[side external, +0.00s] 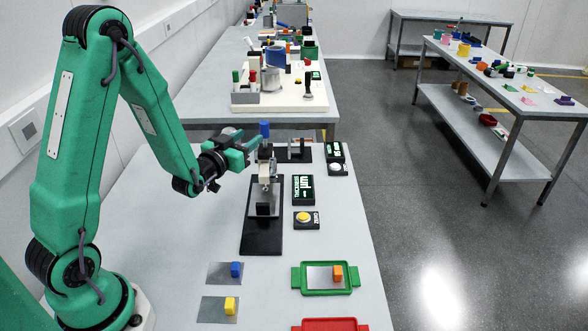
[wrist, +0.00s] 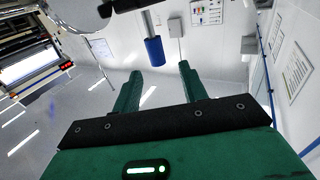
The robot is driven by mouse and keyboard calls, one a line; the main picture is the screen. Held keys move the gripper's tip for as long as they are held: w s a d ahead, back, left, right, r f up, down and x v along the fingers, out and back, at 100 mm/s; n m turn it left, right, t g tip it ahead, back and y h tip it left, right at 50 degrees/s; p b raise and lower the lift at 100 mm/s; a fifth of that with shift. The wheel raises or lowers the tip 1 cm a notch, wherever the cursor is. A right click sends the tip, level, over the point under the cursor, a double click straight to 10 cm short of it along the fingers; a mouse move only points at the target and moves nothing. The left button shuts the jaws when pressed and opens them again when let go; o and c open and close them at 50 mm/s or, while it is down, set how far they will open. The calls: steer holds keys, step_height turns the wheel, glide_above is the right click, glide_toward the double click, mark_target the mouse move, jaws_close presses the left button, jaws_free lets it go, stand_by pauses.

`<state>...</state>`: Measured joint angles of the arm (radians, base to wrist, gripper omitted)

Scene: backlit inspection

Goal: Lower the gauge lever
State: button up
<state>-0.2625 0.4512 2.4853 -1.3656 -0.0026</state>
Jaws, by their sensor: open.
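The gauge stands on a black base (side external: 261,236) in the middle of the bench, with a pale upright head (side external: 266,170) above it. A blue knob (side external: 264,129), which looks like the lever's grip, shows just above and beyond my gripper (side external: 252,149). In the wrist view the blue knob (wrist: 154,51) sits on the end of a grey rod. There it lies in the gap between my two green fingers (wrist: 158,72), ahead of their tips, with no contact visible. My gripper is open and empty. The lever's pivot is hidden in the side view.
A thickness display (side external: 303,188) and a yellow button box (side external: 305,220) stand right of the gauge. Metal plates with a blue block (side external: 235,269) and a yellow block (side external: 230,306) lie in front. A green tray (side external: 297,281) holds an orange block (side external: 337,272); a red tray (side external: 330,324) lies nearer.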

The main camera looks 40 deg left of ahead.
mark_target(261, 129)
steer(key=shift+w, duration=0.2)
steer(key=shift+d+x, duration=0.2)
steer(key=shift+x, duration=3.5)
jaws_close()
